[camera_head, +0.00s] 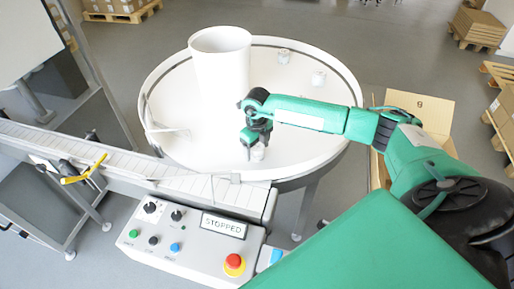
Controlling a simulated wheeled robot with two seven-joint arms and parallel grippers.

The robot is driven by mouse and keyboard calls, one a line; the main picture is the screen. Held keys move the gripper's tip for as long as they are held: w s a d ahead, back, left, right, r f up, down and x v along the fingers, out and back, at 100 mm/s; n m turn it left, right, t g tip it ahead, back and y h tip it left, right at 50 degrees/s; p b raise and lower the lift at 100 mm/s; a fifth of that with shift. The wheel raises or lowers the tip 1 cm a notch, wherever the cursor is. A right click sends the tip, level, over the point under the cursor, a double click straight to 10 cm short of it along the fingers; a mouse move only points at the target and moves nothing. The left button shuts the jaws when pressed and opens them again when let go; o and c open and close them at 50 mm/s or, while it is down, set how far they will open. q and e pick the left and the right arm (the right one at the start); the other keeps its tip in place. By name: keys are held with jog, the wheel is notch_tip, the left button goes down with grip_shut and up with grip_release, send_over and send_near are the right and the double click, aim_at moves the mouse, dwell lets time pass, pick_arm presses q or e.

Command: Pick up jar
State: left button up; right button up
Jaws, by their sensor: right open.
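Small white jars stand on the white round table (190,125). One jar (258,153) is right at my right gripper (253,146), whose fingers point down at it. The gripper is open; whether the fingers are on both sides of this jar is too small to tell. A second jar (318,79) and a third jar (283,57) stand farther back on the right half of the table. My left gripper is not in view.
A large white cylinder (222,75) stands at the table's back left. A conveyor (130,165) runs along the front left, beside a control box (190,235) with a "STOPPED" display and a red button (234,264). An open cardboard box (425,108) is at the right.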

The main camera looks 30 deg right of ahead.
jog(key=shift+f, duration=0.3)
jog(key=c, duration=1.1)
jog(key=shift+r, duration=0.1)
